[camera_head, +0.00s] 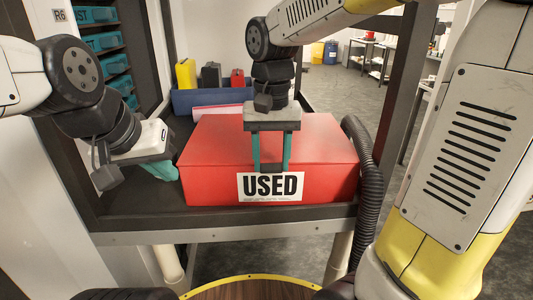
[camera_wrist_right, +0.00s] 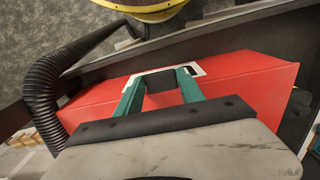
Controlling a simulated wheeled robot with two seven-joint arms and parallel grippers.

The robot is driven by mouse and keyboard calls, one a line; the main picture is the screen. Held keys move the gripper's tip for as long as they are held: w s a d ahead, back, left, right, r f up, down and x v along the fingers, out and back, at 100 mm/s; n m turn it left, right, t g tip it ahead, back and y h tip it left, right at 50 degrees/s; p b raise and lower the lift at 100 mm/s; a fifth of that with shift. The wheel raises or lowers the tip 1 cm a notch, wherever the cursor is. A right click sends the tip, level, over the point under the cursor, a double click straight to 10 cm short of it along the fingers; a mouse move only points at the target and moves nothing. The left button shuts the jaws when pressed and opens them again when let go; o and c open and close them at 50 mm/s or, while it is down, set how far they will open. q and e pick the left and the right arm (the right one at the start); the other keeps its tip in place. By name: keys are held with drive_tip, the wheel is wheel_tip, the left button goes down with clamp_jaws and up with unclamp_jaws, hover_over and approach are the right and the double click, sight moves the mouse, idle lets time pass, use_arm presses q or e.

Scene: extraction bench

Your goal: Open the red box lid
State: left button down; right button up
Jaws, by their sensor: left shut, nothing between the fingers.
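The red box (camera_head: 218,182) sits on the dark bench, with a white "USED" label (camera_head: 270,187) on its front face. Its flat red top (camera_head: 325,135) looks closed. My right gripper (camera_head: 271,168) hangs over the front edge, its teal fingers spread apart and their tips just above or at the label's top. In the right wrist view the spread fingers (camera_wrist_right: 160,82) are over the box (camera_wrist_right: 240,85), with a dark patch between them; contact cannot be told. My left gripper (camera_head: 164,172) is shut and empty beside the box's left side.
A black corrugated hose (camera_head: 369,190) curves along the box's right side. Behind the box stand a blue bin (camera_head: 205,99) and yellow, dark and red containers. Dark frame posts bound the bench, and a teal-drawer rack (camera_head: 105,42) stands at left.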

clamp_jaws()
drive_tip(key=w+r, duration=0.4)
drive_tip(key=r, duration=0.5)
drive_tip(key=w+r+g, duration=0.1)
drive_tip(key=w+r, duration=0.3)
drive_tip(key=r, duration=0.6)
drive_tip(key=shift+d, duration=0.3)
